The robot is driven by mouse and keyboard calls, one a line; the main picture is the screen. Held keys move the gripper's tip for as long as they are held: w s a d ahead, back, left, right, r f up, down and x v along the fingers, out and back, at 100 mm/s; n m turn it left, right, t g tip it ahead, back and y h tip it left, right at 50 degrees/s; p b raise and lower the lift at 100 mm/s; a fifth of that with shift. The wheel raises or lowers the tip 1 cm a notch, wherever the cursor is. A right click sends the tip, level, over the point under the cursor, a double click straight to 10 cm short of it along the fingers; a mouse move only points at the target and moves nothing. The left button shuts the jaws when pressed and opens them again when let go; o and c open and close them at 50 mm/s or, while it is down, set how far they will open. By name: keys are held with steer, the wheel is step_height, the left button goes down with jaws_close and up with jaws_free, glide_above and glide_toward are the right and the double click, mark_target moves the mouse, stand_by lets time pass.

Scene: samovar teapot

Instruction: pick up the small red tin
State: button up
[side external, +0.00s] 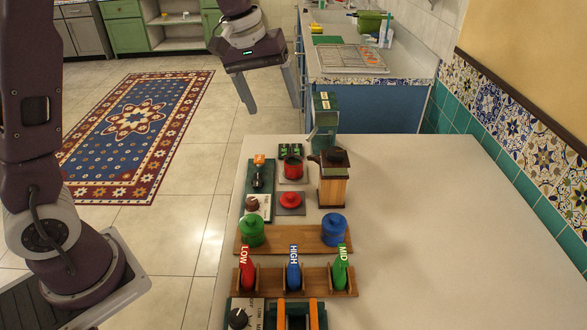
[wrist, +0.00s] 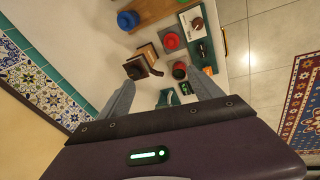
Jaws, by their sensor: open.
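My gripper (side external: 273,108) is open and empty, in the air up and left of the counter's far end, apart from the tin. Both fingers show in the wrist view (wrist: 160,77).
A wooden grinder-like box (side external: 334,186) stands close right of the tin, and a tall green container (side external: 325,112) behind. A green panel with a switch (side external: 258,182) lies left. The counter's right side is clear.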

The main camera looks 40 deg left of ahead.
steer(key=w+a+f+n, duration=0.1)
steer(key=w+a+f, duration=0.2)
steer(key=w+f, duration=0.3)
steer(key=n+g+y, duration=0.1)
steer(key=g+y, duration=0.1)
glide_toward(294, 163)
steer(key=s+d+r, duration=0.2)
steer(key=s+r, duration=0.1)
steer(key=r, duration=0.1)
steer(key=shift+y, duration=0.3)
steer(key=f, duration=0.4)
steer(key=w+f, duration=0.1)
steer(key=f, duration=0.3)
steer(key=w+a+f, duration=0.1)
steer(key=f, duration=0.3)
steer(key=shift+f, duration=0.1)
jaws_close()
